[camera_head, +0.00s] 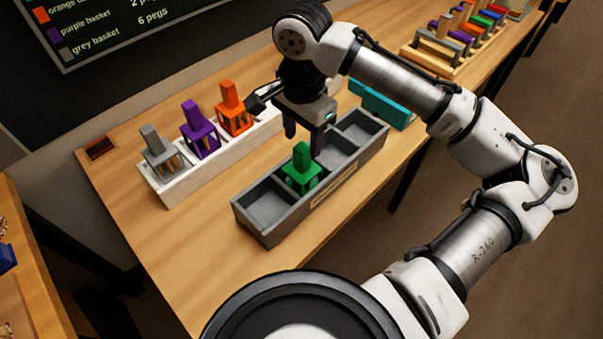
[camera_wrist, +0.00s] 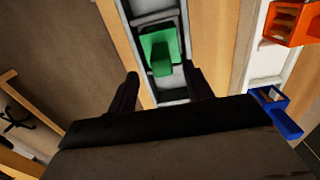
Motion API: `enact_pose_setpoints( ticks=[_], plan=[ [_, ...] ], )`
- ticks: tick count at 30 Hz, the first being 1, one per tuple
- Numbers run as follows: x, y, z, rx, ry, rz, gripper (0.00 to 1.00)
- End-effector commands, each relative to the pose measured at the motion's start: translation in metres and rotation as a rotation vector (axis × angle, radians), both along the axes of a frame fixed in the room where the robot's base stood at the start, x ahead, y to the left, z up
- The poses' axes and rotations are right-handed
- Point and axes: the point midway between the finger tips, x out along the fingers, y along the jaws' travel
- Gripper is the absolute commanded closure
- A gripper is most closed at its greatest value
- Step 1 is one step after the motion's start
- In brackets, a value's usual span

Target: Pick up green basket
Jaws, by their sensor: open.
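The green basket (camera_head: 302,172), with an upright green handle, stands in a middle compartment of the grey divided tray (camera_head: 288,222). My gripper (camera_head: 304,137) is open and empty, pointing down above the tray, just behind and above the basket in the head view. In the wrist view the green basket (camera_wrist: 160,48) lies ahead of and between my two spread fingertips (camera_wrist: 162,76). The fingers appear apart from it. The basket's lower part is hidden by the tray wall in the head view.
The white tray (camera_head: 190,186) behind holds a grey basket (camera_head: 158,150), a purple basket (camera_head: 198,127) and an orange basket (camera_head: 234,112). The wrist view shows a blue basket (camera_wrist: 275,108) too. A teal object (camera_head: 380,106) lies right. Bare table lies front left.

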Motion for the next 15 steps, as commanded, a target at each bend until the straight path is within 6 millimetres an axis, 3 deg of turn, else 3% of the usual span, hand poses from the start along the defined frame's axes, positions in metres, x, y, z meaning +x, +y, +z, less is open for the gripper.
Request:
enact_pose_setpoints(
  ticks=[7, 15],
  plan=[
    [0.000, 0.000, -0.017, 0.000, 0.001, 0.000, 0.49],
    [0.001, 0.001, -0.053, 0.001, 0.001, 0.001, 0.49]
  ],
)
